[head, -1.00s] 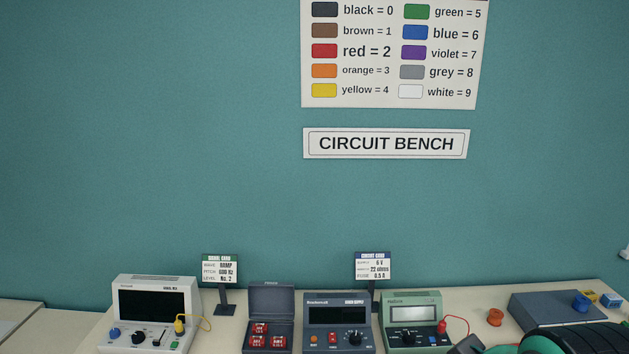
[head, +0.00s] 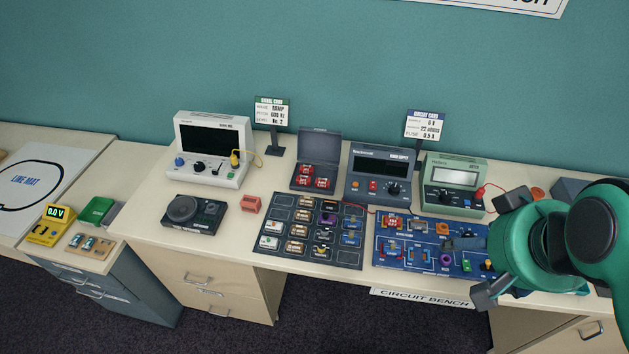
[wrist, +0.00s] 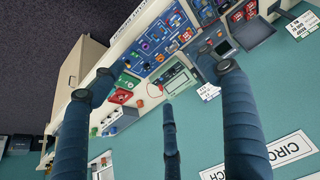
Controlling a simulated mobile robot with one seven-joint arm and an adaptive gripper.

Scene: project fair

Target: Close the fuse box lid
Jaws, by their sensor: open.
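The fuse box (head: 314,186) is a small dark grey box near the back of the bench, left of the power supply. Its lid (head: 320,146) stands raised at the back, and several red fuses show inside. In the wrist view the fuse box lid (wrist: 257,33) is near the top right, with red fuses beside it. My gripper (head: 483,247) is over the right part of the bench, by the blue circuit board, well to the right of the fuse box. Its three dark fingers are spread and empty, as the wrist view also shows (wrist: 157,85).
The power supply (head: 381,177) stands close on the fuse box's right, with a green meter (head: 452,185) beyond. A white oscilloscope (head: 212,150) is to its left. A dark parts tray (head: 310,230) lies in front. Two card stands (head: 272,112) rise behind the instruments.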

